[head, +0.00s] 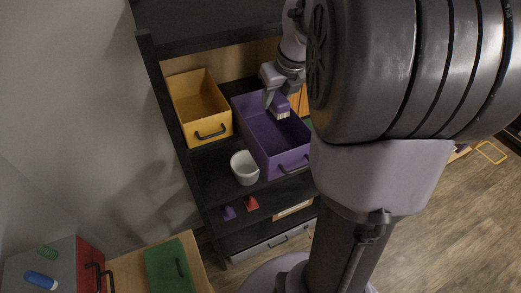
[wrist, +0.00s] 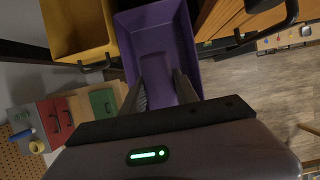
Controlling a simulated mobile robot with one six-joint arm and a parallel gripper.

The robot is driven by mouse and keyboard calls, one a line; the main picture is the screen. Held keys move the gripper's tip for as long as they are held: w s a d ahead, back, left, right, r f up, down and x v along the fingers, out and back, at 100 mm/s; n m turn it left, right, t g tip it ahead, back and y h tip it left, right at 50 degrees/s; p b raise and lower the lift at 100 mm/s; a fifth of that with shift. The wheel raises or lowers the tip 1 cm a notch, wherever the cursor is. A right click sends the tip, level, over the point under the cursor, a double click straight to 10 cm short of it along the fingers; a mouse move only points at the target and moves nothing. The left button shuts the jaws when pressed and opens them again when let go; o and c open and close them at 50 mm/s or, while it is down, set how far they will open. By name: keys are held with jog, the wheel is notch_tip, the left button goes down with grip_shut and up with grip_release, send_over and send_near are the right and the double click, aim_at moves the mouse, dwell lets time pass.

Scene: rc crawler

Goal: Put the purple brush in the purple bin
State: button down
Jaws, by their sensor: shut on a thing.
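The purple bin (head: 262,146) stands on the dark shelf, open side up, with a dark handle on its front. My gripper (head: 271,92) is over the bin's back part and is shut on the purple brush (head: 279,101). The brush's pale bristles (head: 282,115) point down toward the bin. I cannot tell whether the bristles touch its floor. In the wrist view the purple bin (wrist: 190,30) lies ahead of my gripper (wrist: 160,68), and the brush (wrist: 159,84) shows between the two fingers, purple against purple, its edges hard to make out.
A yellow bin (head: 204,127) stands left of the purple bin. A white cup (head: 244,167) stands in front of it on the shelf. Small purple (head: 229,213) and red (head: 251,203) objects lie lower. A grey cabinet (head: 45,268) and a green panel (head: 169,267) are at lower left.

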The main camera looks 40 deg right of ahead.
jog(key=b, duration=0.3)
send_over(272, 144)
jog(key=s, duration=0.2)
notch_tip(272, 144, down, 4)
jog(key=f, duration=1)
jog(key=shift+w+a+f, duration=0.1)
jog(key=shift+a+f, duration=0.05)
jog(key=shift+a, duration=0.1)
jog(key=shift+w+f, duration=0.15)
jog(key=shift+f, duration=0.1)
jog(key=shift+w, duration=0.15)
jog(key=shift+f, duration=0.1)
jog(key=c, duration=0.9)
grip_release()
